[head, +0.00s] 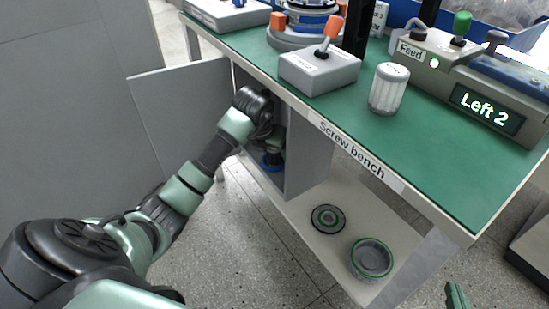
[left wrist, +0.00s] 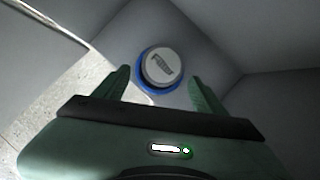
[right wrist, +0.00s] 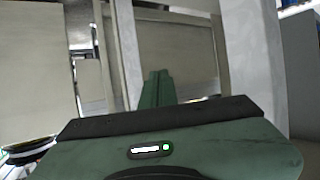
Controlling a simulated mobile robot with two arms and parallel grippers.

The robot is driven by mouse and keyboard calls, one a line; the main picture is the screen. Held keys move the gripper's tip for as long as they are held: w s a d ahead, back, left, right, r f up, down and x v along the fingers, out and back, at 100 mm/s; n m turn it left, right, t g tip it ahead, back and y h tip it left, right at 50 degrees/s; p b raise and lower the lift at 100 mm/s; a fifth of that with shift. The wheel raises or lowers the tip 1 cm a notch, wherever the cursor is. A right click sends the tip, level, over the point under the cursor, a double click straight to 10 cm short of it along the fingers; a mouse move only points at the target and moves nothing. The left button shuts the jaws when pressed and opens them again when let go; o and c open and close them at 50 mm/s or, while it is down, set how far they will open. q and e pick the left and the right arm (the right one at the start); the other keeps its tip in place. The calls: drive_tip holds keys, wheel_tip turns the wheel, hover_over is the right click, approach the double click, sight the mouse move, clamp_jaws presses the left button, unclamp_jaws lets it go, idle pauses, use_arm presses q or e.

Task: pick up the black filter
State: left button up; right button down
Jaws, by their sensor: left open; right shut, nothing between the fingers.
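No plainly black filter shows. In the left wrist view, a round item with a pale grey top (left wrist: 162,67), a dark mark and a blue rim stands inside a grey cabinet. Its blue rim (head: 269,163) shows low in the cabinet in the head view; the rest is mostly hidden by my arm. My left gripper (left wrist: 158,88) is open, its two fingers on either side of the item's near edge in the picture; I cannot tell whether they touch it. My right gripper (right wrist: 157,75) is shut and empty; a green tip of it (head: 457,296) shows at the head view's lower right.
The cabinet's door (head: 165,105) stands open at left, and its walls are close around my left gripper. The green-topped screw bench (head: 440,170) is above. A lower shelf (head: 325,255) holds a dark disc (head: 328,218) and a green-rimmed ring part (head: 372,258).

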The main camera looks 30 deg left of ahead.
use_arm(q)
drive_tip(key=shift+w+a+f+b, duration=0.1)
drive_tip(key=shift+w+f+b, duration=0.15)
drive_tip(key=shift+w, duration=0.35)
drive_tip(key=shift+w+a+f+b, duration=0.15)
drive_tip(key=shift+w+f, duration=0.15)
drive_tip(key=shift+w, duration=0.3)
drive_tip(key=c, duration=1.5)
use_arm(e)
drive_tip(key=r+t, duration=0.1)
drive_tip(key=w+r+t, duration=0.1)
drive_tip(key=r, duration=0.1)
drive_tip(key=w+a+r, duration=0.1)
drive_tip(key=shift+r+t+y, duration=0.35)
drive_tip(key=shift+t+y, duration=0.05)
use_arm(q)
drive_tip(key=shift+c, duration=0.2)
